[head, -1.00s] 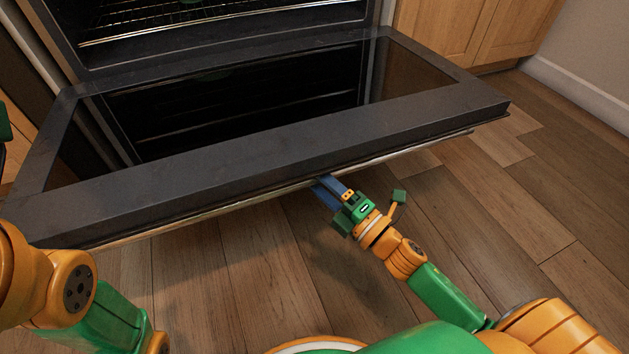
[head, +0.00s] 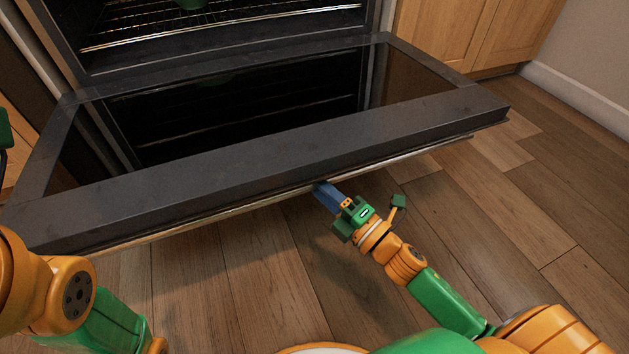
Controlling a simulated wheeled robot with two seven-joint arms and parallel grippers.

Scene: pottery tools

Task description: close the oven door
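The oven door (head: 290,145) is folded down and open, with a dark frame and a glass inner panel. Its front edge faces me, and a pale handle bar (head: 225,212) runs beneath that edge. My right gripper (head: 320,186) reaches up to the underside of the door's front edge near the handle. Its blue fingertips are partly hidden under the edge, so I cannot tell whether they grip the handle. My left arm (head: 60,290) shows at the lower left, but its gripper is not clearly visible.
The oven cavity (head: 215,25) is open above the door, with a wire rack and a green item (head: 190,4) inside. Wooden cabinets (head: 480,35) stand at the right beside a white baseboard (head: 575,95). The wood floor (head: 500,220) is clear in front and to the right.

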